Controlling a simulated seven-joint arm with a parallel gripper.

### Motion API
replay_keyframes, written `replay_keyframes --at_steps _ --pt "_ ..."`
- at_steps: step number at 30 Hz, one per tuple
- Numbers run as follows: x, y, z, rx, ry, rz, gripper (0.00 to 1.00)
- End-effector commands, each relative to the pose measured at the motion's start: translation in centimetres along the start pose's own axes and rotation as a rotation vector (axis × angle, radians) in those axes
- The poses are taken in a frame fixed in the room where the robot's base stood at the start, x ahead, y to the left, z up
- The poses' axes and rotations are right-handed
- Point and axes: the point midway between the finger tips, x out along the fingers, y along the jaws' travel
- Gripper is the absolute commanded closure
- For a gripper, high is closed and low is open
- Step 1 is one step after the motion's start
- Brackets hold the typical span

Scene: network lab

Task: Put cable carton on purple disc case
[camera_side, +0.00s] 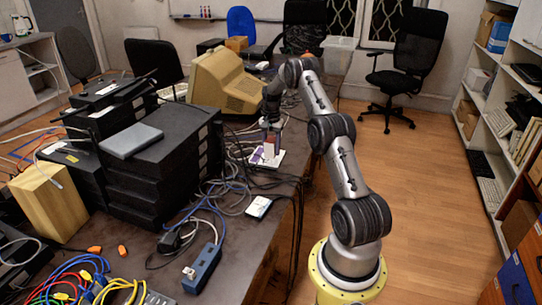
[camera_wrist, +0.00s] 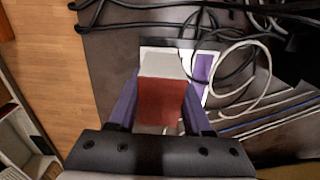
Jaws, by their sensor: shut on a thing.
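The cable carton, a small box with a white end and a red face (camera_wrist: 162,98), is between the two fingers of my gripper (camera_wrist: 160,100). In the side view the carton (camera_side: 269,150) hangs below my gripper (camera_side: 270,126), roughly upright. The purple disc case (camera_wrist: 203,68), flat with a pale border, lies under the carton. In the side view it also shows as a white and purple patch (camera_side: 257,157) on the dark table. The carton covers much of the case, and I cannot tell whether they touch.
Looped cables (camera_wrist: 245,75) lie right beside the case. A stack of black network boxes (camera_side: 160,165) stands to the left, and a beige monitor (camera_side: 225,82) behind. A blue power strip (camera_side: 202,268) lies nearer the camera. The table's edge is close on the right.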

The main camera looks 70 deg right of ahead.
Motion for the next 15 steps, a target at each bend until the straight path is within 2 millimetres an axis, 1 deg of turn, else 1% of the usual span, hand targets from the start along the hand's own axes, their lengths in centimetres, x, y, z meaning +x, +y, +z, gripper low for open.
replay_keyframes --at_steps 3,6,9,15 --pt "0.9 -0.3 -0.3 0.000 -0.002 0.002 1.00" --pt "2.5 -0.2 -0.2 0.000 -0.004 0.003 1.00" --pt "3.5 -0.2 -0.3 0.000 -0.001 0.001 1.00" --pt "3.5 -0.2 -0.3 0.000 0.000 0.000 1.00"
